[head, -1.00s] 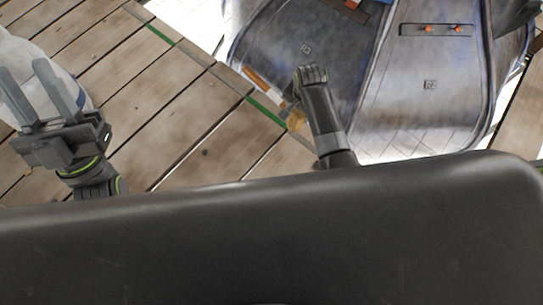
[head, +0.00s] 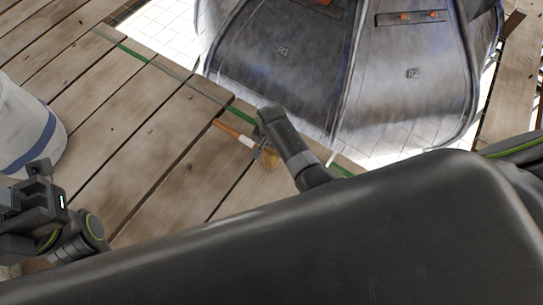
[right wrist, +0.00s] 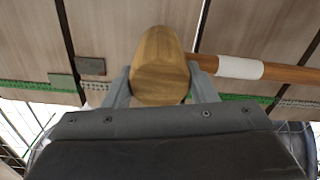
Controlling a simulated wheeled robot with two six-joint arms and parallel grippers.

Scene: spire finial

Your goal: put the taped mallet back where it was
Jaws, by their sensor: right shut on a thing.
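The taped mallet has a wooden head (head: 271,159) and a brown handle with a white tape band (head: 246,141). My right gripper (head: 261,152) is shut on it and holds it over the planks near the green-edged strip. In the right wrist view, the mallet's round wooden head (right wrist: 160,68) sits between the fingers of the gripper (right wrist: 160,92), and the taped handle (right wrist: 240,68) points right. I cannot tell whether the mallet touches the deck. My left gripper (head: 35,190) is at the left edge, partly cut off, with nothing visible in it.
A plank deck (head: 135,110) spreads across the left and has clear room. A large grey metal spire piece (head: 290,60) stands beyond the deck edge. A white rounded container with a blue band (head: 30,145) stands at the left.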

